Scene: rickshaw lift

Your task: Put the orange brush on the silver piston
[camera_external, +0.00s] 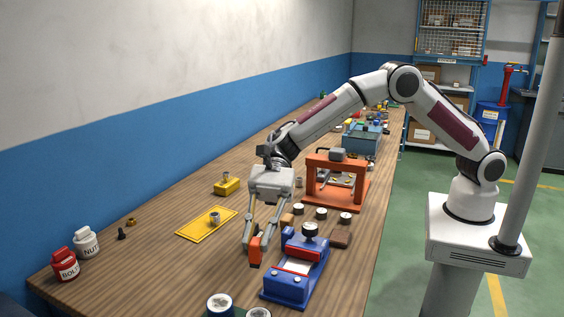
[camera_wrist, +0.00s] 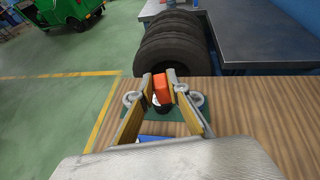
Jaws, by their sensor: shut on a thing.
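My gripper (camera_external: 256,246) is shut on the orange brush (camera_external: 255,244), held above the table just left of the blue fixture. In the wrist view, the orange brush (camera_wrist: 161,88) sits between the fingertips, with something dark below it. A small silver cylinder (camera_external: 215,217), which may be the silver piston, stands on the yellow mat (camera_external: 196,230), to the left of my gripper and farther back. Other silver-topped round parts are around, so I cannot be sure which is the piston.
The blue fixture (camera_external: 297,272) with a black knob stands close right of my gripper. An orange press frame (camera_external: 335,185) is behind it, with several round parts in front. Red (camera_external: 65,264) and white (camera_external: 86,242) bottles stand at left. Bare wood lies between bottles and gripper.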

